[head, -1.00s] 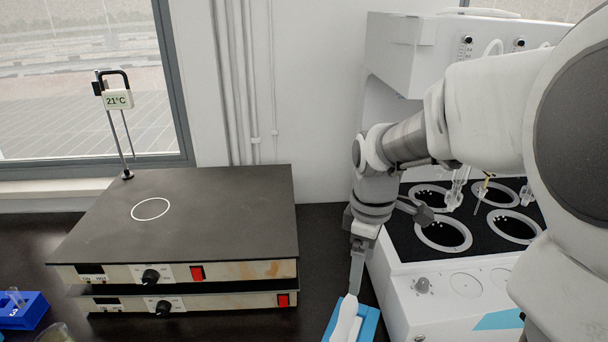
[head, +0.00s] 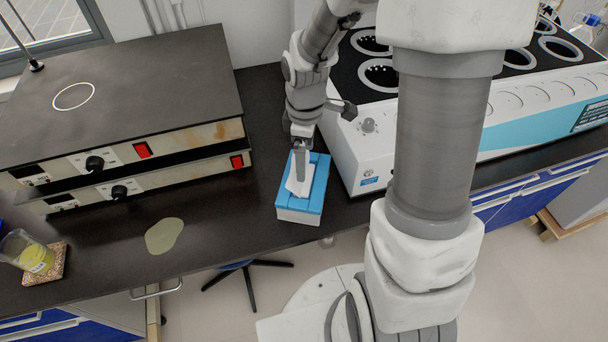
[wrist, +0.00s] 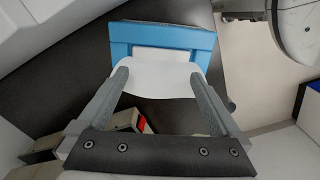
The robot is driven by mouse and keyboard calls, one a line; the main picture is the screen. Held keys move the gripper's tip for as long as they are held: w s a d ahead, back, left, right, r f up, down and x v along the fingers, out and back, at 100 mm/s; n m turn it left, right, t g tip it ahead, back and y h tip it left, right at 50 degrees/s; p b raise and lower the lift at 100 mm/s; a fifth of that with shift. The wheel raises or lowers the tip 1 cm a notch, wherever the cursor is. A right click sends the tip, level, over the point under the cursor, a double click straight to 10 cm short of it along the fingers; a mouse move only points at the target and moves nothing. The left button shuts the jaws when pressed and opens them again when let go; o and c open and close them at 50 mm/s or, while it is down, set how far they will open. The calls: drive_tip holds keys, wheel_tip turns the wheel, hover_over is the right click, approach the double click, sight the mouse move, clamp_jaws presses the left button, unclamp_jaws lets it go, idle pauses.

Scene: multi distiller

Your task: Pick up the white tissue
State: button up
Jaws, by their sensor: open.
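The white tissue (head: 293,187) sticks up out of a blue-topped tissue box (head: 311,205) with a white lower part, on the dark bench between the hot plates and the white distiller. My gripper (head: 299,176) points down over the box, right at the tissue. In the wrist view my gripper (wrist: 157,88) is open, with one finger at each side edge of the tissue (wrist: 160,80). The blue box (wrist: 120,45) lies beyond the fingertips. I cannot tell whether the fingers touch the tissue.
Stacked hot plates (head: 115,100) stand to the left. The distiller (head: 362,150) stands close on the right. A beaker of yellow liquid (head: 28,252) sits on a cork mat at the left, with a pale puddle (head: 164,235) nearby. The bench's front edge is close to the box.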

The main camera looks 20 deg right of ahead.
sight(301, 190)
wheel_tip(301, 190, down, 4)
drive_tip(key=shift+a+r, duration=0.1)
drive_tip(key=c, duration=1)
drive_tip(key=shift+c, duration=0.2)
